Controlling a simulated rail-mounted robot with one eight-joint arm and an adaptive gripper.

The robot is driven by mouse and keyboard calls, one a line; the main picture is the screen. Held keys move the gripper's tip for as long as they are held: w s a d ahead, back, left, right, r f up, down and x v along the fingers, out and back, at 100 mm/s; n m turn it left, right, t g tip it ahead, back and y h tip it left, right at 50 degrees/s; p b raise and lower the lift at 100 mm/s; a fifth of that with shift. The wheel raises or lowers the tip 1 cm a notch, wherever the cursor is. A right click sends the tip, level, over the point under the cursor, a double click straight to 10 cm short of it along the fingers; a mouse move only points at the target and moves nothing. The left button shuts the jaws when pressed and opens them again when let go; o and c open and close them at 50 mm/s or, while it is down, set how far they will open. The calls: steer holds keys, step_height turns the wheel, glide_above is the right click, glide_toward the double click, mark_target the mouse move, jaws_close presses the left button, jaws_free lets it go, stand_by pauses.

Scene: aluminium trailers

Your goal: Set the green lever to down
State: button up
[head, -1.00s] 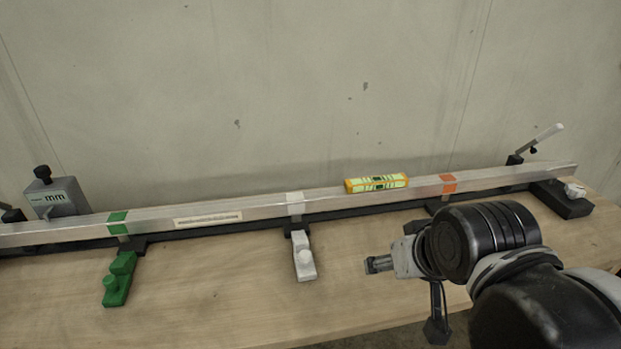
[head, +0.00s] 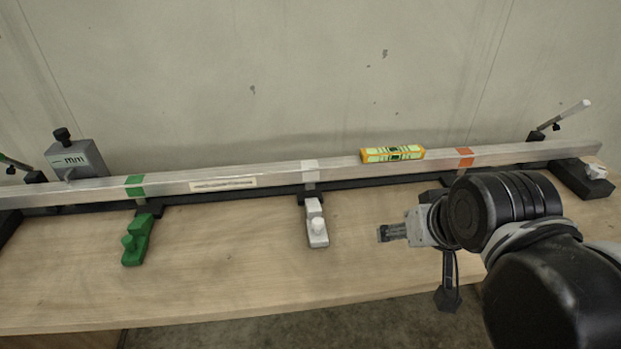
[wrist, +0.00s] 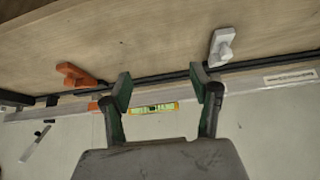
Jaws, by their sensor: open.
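A green-tipped lever (head: 14,162) shows at the far left edge of the head view. It slants up to the left from a dark mount at the beam's left end, and its tip is cut off by the frame. A green clamp block (head: 137,240) lies on the table in front of the beam's green band. My gripper (head: 384,233) is far to the right of both, in front of the beam and right of the white block. In the wrist view my gripper (wrist: 164,90) is open with nothing between its fingers. Neither green part shows there.
A long aluminium beam (head: 270,182) spans the table. A spirit level (head: 392,153) sits on it, and a grey mm gauge (head: 76,160) stands behind its left part. A white block (head: 316,225) and an orange block (wrist: 78,75) are along the front. A white-tipped lever (head: 570,113) rises at right.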

steer(key=c, duration=0.5)
